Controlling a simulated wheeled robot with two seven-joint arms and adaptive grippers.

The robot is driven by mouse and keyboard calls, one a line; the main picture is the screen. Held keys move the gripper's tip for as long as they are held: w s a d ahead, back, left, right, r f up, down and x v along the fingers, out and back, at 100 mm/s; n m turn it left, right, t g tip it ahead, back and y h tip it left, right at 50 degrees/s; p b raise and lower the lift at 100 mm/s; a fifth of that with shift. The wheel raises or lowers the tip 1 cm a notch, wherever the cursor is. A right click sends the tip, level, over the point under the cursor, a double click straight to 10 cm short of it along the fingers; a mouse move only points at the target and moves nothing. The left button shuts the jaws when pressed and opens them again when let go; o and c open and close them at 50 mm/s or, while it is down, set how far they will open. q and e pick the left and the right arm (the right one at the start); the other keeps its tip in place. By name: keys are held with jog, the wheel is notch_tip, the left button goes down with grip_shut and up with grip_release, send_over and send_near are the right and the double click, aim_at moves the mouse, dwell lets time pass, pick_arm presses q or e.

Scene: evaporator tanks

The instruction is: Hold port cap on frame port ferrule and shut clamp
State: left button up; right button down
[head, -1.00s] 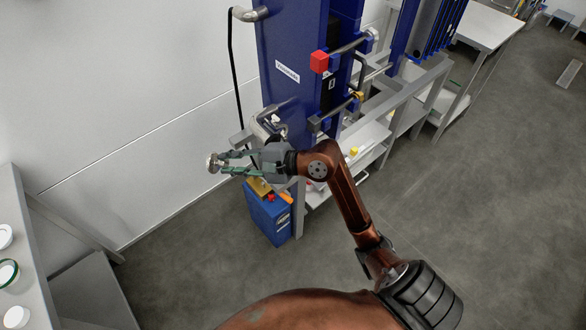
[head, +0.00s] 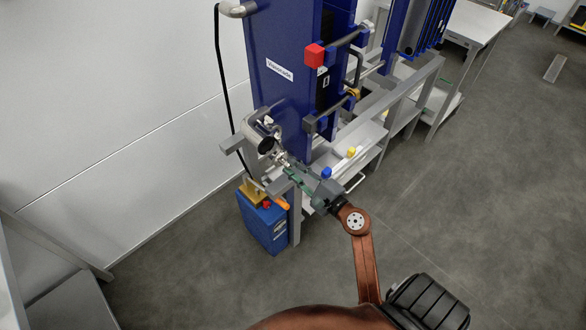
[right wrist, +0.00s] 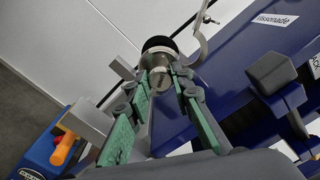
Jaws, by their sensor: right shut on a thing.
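My right gripper (head: 287,164) is in front of the port at the near end of the blue frame. It is shut on the small metal port cap (head: 281,158), which also shows between the green-padded fingers in the right wrist view (right wrist: 161,79). The frame port ferrule, with a dark round face (head: 266,146), sits just beyond the cap; its dark rim shows in the right wrist view (right wrist: 158,43). I cannot tell whether cap and ferrule touch. A curved metal clamp arm (right wrist: 203,32) stands out beside the port and looks open. My left gripper is out of view.
The tall blue frame (head: 280,95) rises behind the port, with a red block (head: 314,55) and bars on its side. A blue box (head: 264,224) with an orange handle (head: 281,203) stands below.

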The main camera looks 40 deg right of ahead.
aim_at(286, 163)
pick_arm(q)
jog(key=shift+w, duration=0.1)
pick_arm(e)
jog(key=shift+s, duration=0.15)
jog(key=shift+w, duration=0.35)
jog(key=shift+w+a, duration=0.15)
jog(key=shift+w, duration=1.05)
jog(key=shift+w+a, duration=0.1)
jog(key=shift+w, duration=1.3)
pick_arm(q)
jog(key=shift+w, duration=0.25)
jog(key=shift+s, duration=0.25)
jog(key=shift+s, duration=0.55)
